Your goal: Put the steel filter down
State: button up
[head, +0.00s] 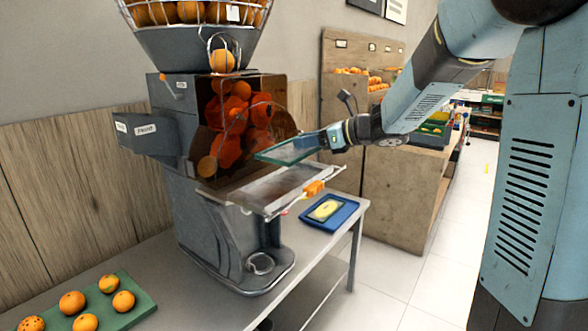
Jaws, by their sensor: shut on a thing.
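My gripper (327,141) is shut on the near edge of a thin flat rectangular plate, the steel filter (287,151). The plate looks grey-green and partly see-through, and I cannot make out holes in it. It is held roughly level at the front of the orange juicer (228,215), just above a shallow metal tray (268,192) that sticks out of the machine. The plate seems apart from the tray, but whether a corner touches cannot be told. The tray has an orange tap (314,188) at its front.
A blue tray (348,211) with a yellow item (325,210) lies on the grey table (190,300) right of the juicer. A green board (137,307) with several oranges is at lower left. A wooden cabinet (395,195) stands behind.

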jog(key=w+a+f, duration=0.1)
jog(key=f, duration=0.1)
jog(key=w+a+f, duration=0.1)
jog(key=f, duration=0.1)
jog(key=a+f, duration=0.2)
jog(key=shift+w+f, duration=0.15)
jog(key=shift+w, duration=0.25)
jog(key=shift+f, duration=1.3)
jog(key=shift+f, duration=0.25)
jog(key=shift+s+f, duration=0.15)
jog(key=shift+f, duration=0.25)
